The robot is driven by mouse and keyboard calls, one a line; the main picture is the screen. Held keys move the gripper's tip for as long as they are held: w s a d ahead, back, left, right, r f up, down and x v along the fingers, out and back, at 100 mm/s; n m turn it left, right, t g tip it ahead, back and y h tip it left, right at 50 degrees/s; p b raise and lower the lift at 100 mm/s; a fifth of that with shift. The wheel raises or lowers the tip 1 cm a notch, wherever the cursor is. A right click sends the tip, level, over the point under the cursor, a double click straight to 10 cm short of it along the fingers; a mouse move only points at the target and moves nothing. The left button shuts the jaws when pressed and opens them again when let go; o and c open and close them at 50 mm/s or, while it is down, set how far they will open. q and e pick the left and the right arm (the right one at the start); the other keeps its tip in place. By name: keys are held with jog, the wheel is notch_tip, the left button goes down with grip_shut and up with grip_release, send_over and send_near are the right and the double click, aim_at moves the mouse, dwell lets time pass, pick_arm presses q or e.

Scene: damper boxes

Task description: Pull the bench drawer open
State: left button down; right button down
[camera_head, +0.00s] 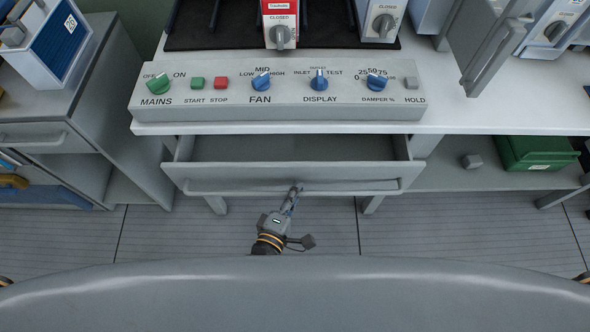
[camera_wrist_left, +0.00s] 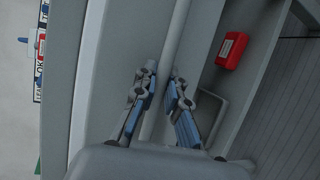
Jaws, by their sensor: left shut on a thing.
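The bench drawer (camera_head: 240,174) sits under the bench top and stands partly open, with a gap showing behind its front panel. A long bar handle (camera_head: 350,187) runs across its front. My left gripper (camera_head: 294,193) is at the middle of the handle and shut on it. In the left wrist view its two fingers (camera_wrist_left: 162,90) lie on either side of the handle bar (camera_wrist_left: 176,36). The inside of the drawer that shows looks empty. My right gripper is not in view.
A control panel (camera_head: 280,104) with knobs and buttons lies on the bench top (camera_head: 460,110) above the drawer. A grey cabinet (camera_head: 70,145) stands at left. A green bin (camera_head: 540,152) sits on the lower shelf at right. The floor (camera_head: 190,235) before the drawer is clear.

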pick_arm(q)
jog(key=s, duration=1.7)
jog(key=c, duration=1.4)
grip_release()
jog(key=shift+o, duration=0.2)
jog(key=shift+s, duration=0.1)
jog(key=v, duration=1.2)
